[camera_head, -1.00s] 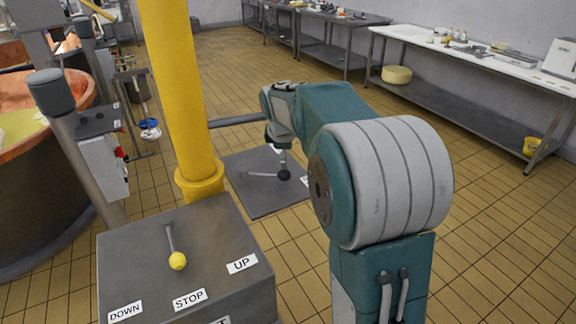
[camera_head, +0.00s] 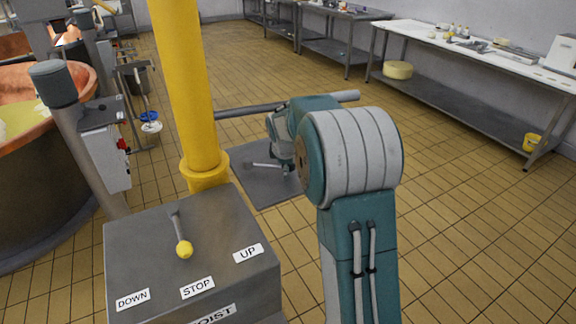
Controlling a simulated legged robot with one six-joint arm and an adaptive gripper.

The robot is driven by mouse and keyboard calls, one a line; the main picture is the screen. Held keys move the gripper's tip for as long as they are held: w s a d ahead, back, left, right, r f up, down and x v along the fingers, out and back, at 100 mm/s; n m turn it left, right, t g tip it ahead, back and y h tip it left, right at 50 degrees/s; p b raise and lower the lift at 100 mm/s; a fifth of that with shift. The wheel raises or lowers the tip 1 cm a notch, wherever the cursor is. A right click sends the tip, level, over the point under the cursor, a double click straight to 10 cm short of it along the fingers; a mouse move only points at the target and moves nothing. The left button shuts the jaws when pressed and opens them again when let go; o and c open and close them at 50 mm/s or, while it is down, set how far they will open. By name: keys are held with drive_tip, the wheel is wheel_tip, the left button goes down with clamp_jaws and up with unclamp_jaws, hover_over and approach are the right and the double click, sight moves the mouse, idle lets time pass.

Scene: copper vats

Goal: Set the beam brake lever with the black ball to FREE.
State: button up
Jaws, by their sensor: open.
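The beam brake lever (camera_head: 262,165) is a thin grey rod low over a dark grey plate (camera_head: 254,185) behind the yellow post. Its black ball is mostly hidden by my arm, and so are the plate's labels, so I cannot read its setting. My gripper (camera_head: 283,157) is at the far end of my arm, close above the lever's ball end. Its fingers are small and partly covered; it is open. I cannot tell whether it touches the ball.
A yellow post (camera_head: 190,90) stands left of my arm, with a grey horizontal bar (camera_head: 245,111) passing behind the arm. In front is a hoist box (camera_head: 150,245) with a yellow-ball lever (camera_head: 184,250) at STOP. A copper vat (camera_head: 30,180) is left; floor is clear at right.

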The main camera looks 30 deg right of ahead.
drive_tip(key=c, duration=0.8)
clamp_jaws()
drive_tip(key=shift+d+f, duration=0.1)
drive_tip(key=shift+d, duration=0.05)
